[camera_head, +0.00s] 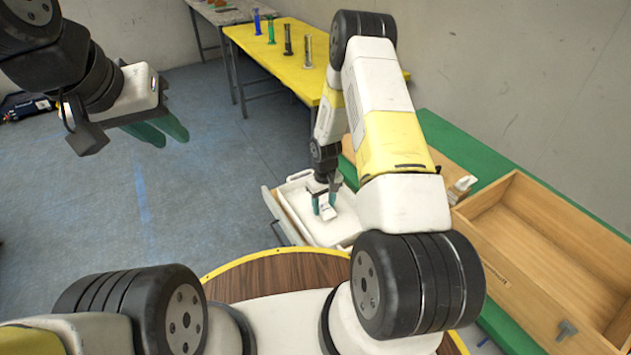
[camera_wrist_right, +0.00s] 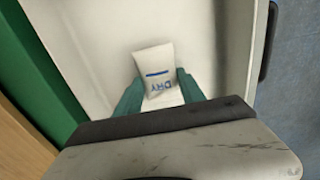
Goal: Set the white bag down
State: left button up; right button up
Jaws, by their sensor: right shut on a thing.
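My right gripper (camera_head: 324,202) is shut on a small white bag (camera_head: 327,213). In the right wrist view the bag (camera_wrist_right: 155,65) shows blue "DRY" lettering and a blue stripe, with a green finger on each side. The bag is over the inside of a white tray (camera_head: 297,226), whose pale floor (camera_wrist_right: 105,35) lies behind it in the wrist view. I cannot tell whether the bag touches the floor. My left gripper (camera_head: 165,132) hangs over the floor at the upper left with nothing visible in it. The gap between its green fingers is unclear from this angle.
A wooden box (camera_head: 505,235) stands on the green-topped table (camera_head: 450,140) at the right, with a small grey-green object (camera_head: 566,329) inside. A small whitish item (camera_head: 462,188) is beside the box. A yellow table (camera_head: 270,55) with several upright cylinders stands behind.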

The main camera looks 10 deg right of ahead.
jog(key=shift+f, duration=0.1)
jog(key=o, duration=1.4)
jog(key=shift+c, duration=0.2)
